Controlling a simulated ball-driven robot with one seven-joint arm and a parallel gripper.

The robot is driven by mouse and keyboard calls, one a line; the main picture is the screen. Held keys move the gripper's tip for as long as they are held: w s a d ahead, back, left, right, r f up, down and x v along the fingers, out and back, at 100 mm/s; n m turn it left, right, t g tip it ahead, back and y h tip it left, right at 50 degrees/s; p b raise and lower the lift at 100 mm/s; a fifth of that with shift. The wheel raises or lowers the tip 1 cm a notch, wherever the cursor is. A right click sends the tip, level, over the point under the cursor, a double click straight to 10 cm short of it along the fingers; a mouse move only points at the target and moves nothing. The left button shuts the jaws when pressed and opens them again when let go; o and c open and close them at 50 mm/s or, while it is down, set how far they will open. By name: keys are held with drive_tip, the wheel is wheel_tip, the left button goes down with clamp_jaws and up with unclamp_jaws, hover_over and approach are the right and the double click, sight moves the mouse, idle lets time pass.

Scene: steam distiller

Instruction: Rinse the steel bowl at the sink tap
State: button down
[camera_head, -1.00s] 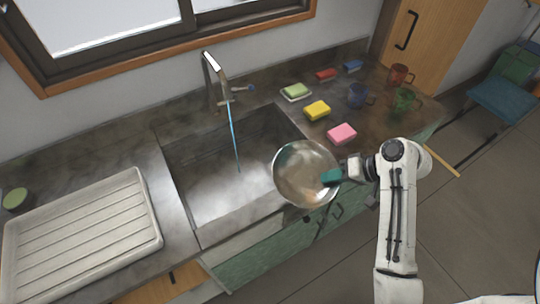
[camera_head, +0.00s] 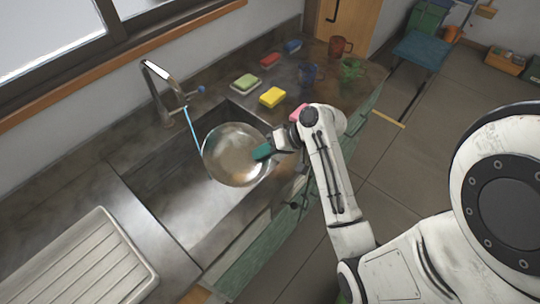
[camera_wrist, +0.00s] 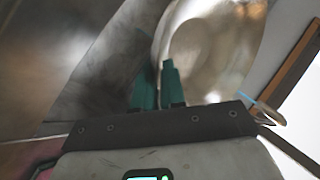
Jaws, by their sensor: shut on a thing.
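The steel bowl (camera_head: 228,158) is held over the sink basin (camera_head: 182,212), with its inside facing my head camera. My gripper (camera_head: 262,152) has teal fingers shut on the bowl's right rim. In the wrist view the bowl (camera_wrist: 220,45) lies beyond and right of the fingers (camera_wrist: 158,85). The tap (camera_head: 160,88) stands at the back of the sink. A thin blue stream of water (camera_head: 191,127) runs from it down to the bowl's left rim. I cannot tell whether it enters the bowl or passes behind it.
A ribbed white drainer tray (camera_head: 85,262) lies left of the sink. Right of it are a green sponge (camera_head: 245,82) on a dish, a yellow sponge (camera_head: 272,97), a partly hidden pink sponge (camera_head: 298,112), and red (camera_head: 340,46), blue (camera_head: 308,75) and green (camera_head: 350,70) mugs.

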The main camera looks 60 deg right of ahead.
sight(237, 144)
drive_tip(key=shift+w+d+f+b, duration=0.1)
drive_tip(key=shift+w+f+b, duration=0.1)
drive_tip(key=shift+w+b, duration=0.55)
drive_tip(key=shift+w+d+f+b, duration=0.1)
drive_tip(key=shift+w+f+b, duration=0.25)
drive_tip(key=shift+w, duration=0.65)
drive_tip(key=shift+w+f+b, duration=0.1)
drive_tip(key=shift+w+b, duration=0.55)
drive_tip(key=shift+w, duration=0.6)
drive_tip(key=shift+w+d+f, duration=0.1)
drive_tip(key=shift+w+f, duration=0.05)
drive_tip(key=shift+w, duration=0.7)
drive_tip(key=shift+w+d+f, duration=0.1)
drive_tip(key=shift+w, duration=0.75)
drive_tip(key=shift+d, duration=0.55)
drive_tip(key=shift+a, duration=0.15)
drive_tip(key=shift+a+p, duration=0.5)
drive_tip(key=shift+p, duration=0.05)
drive_tip(key=shift+s, duration=0.15)
